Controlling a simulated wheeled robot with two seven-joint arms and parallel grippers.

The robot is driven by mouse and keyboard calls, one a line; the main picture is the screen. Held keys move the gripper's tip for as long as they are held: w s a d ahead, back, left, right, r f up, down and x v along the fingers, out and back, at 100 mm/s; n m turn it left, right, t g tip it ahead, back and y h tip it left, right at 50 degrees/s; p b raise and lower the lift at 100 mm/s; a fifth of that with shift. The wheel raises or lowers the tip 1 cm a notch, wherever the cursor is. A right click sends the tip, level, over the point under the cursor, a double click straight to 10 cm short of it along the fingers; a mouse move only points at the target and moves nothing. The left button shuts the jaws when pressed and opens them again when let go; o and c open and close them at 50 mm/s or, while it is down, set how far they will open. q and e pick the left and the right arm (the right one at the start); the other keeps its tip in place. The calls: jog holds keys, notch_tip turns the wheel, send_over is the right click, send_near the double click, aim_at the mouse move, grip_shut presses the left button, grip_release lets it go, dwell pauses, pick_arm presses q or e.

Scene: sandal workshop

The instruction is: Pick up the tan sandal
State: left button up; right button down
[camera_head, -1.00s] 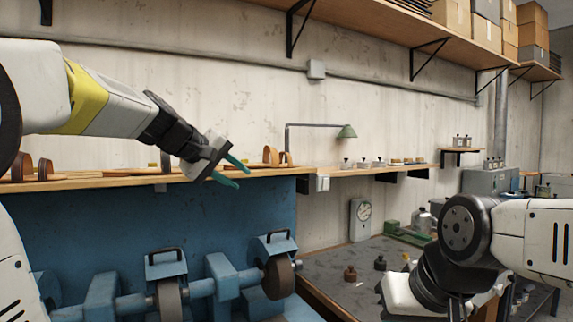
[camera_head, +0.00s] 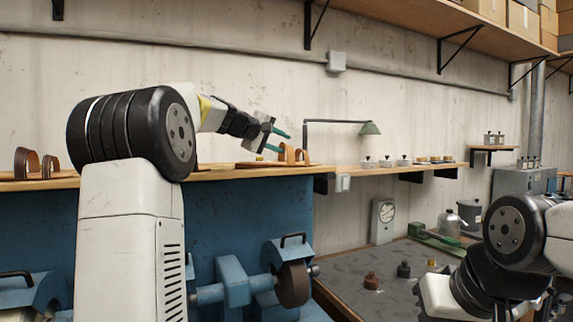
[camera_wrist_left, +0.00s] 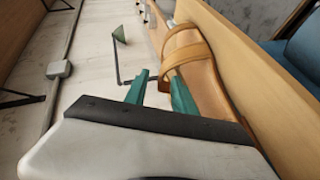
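The tan sandal (camera_head: 284,153) lies on the wooden wall shelf, its two arched straps standing up. In the left wrist view the sandal (camera_wrist_left: 190,45) has a tan sole and two broad strap loops. My left gripper (camera_head: 281,143) is open and empty, its green fingers close to the straps. In the left wrist view the fingers of this gripper (camera_wrist_left: 160,88) are apart; the right one overlaps the sandal's near strap and the left one is over the wall side. I cannot tell whether they touch.
The wooden shelf (camera_head: 225,174) runs along the wall, with another brown sandal (camera_head: 27,163) at left. A green lamp (camera_head: 370,128) stands behind the tan sandal. Small jars (camera_head: 385,162) line the shelf further right. A blue grinder (camera_head: 235,278) sits below.

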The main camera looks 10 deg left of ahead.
pick_arm(q)
jog(key=shift+c, duration=0.2)
grip_shut()
notch_tip(320, 180, up, 10)
dwell(0.8)
dwell(0.6)
jog(key=shift+d, duration=0.1)
dwell(1.4)
